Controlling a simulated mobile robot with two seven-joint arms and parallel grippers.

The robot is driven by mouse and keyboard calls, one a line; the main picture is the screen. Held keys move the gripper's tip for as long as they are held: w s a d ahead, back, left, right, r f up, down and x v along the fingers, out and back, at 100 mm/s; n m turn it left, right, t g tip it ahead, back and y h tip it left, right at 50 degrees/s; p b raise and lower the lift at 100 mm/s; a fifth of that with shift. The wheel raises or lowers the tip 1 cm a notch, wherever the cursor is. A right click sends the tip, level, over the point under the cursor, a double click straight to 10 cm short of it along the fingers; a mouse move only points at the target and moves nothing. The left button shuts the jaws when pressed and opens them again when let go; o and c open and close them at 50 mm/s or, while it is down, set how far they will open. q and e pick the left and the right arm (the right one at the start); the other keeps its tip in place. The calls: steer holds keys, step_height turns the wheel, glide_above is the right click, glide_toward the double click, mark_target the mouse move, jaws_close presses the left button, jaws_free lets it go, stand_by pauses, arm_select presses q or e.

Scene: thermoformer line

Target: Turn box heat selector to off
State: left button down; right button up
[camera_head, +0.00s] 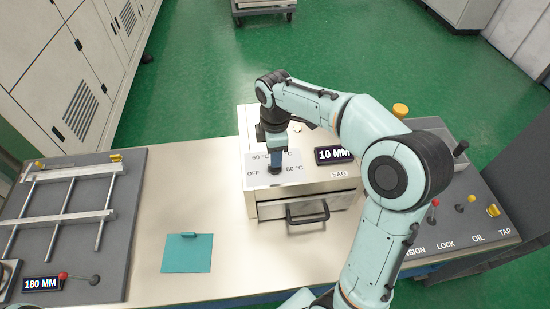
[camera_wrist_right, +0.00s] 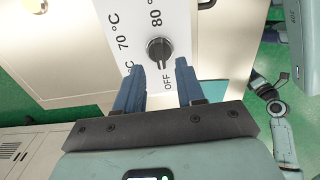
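The heat selector is a round black knob (camera_wrist_right: 160,50) on a white dial plate (camera_wrist_right: 180,20) marked OFF, 70 °C and 80 °C in the right wrist view. In the head view, the plate (camera_head: 290,178) is on top of the light box (camera_head: 247,150), and the knob is largely covered by my gripper. My right gripper (camera_wrist_right: 160,73) is open, its two blue fingers apart just short of the knob, pointing at it. It also shows in the head view (camera_head: 276,165), pointing down over the plate. I cannot read the knob's pointer clearly. My left gripper is not in view.
The box has a 10 MM display (camera_head: 334,154) and a drawer with a black handle (camera_head: 307,213). A teal plate (camera_head: 188,253) lies on the table at left. A grey panel with metal rails (camera_head: 75,195) is further left. Levers and an OIL/TAP panel (camera_head: 470,225) stand right.

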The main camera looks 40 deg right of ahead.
steer(key=shift+r, duration=1.6)
